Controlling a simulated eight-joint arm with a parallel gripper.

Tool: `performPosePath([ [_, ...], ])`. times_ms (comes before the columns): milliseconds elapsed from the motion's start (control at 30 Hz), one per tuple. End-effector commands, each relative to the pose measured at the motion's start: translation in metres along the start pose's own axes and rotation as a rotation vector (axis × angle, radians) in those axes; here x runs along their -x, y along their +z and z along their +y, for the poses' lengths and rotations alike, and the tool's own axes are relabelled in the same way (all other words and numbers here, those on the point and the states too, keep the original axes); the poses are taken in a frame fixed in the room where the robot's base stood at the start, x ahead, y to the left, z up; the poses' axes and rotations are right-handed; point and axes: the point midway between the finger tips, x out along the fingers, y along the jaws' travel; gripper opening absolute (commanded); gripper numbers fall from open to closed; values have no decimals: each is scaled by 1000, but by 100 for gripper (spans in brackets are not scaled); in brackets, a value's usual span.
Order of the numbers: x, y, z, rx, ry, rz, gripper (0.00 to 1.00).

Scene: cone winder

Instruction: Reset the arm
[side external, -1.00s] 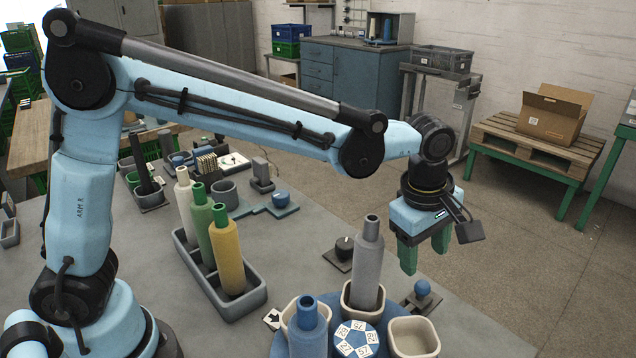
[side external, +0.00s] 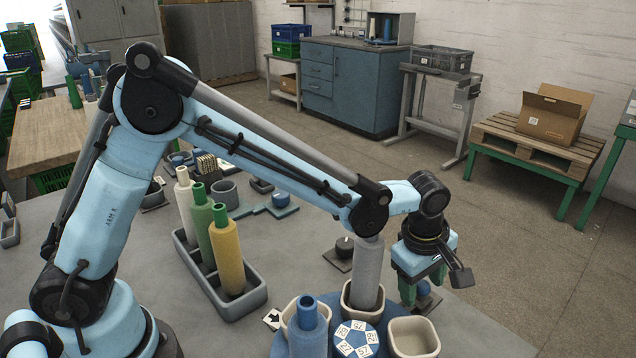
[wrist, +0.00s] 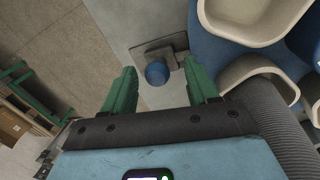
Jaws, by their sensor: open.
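My gripper (side external: 424,288) hangs down at the right edge of the grey table (side external: 130,275), to the right of a grey cone (side external: 367,275). The cone stands upright in a cup of the blue turntable (side external: 285,348); its top is hidden behind my arm. In the wrist view, my gripper (wrist: 160,85) is open, with two green fingers apart and nothing held. A blue ball knob (wrist: 157,73) on a grey base shows between and beyond the fingers. In the side view the fingers partly cover this knob (side external: 422,289).
A blue cone (side external: 308,330) stands in another turntable cup; the right cup (side external: 414,337) is empty. A grey tray (side external: 245,307) holds white, green and yellow cones. A black knob (side external: 345,246) stands behind the turntable. Open floor lies right of the table.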

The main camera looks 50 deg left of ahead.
Motion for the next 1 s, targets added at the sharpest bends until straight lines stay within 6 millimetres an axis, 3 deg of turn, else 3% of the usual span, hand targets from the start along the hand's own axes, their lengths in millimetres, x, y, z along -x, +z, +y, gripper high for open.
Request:
performPosePath([
  [33,-7,0,0,0,0,0,59],
  [133,-4,-3,12,2,1,0,59],
  [867,117,-2,10,0,0,0,59],
  [1000,123,-29,11,-26,-11,7,59],
])
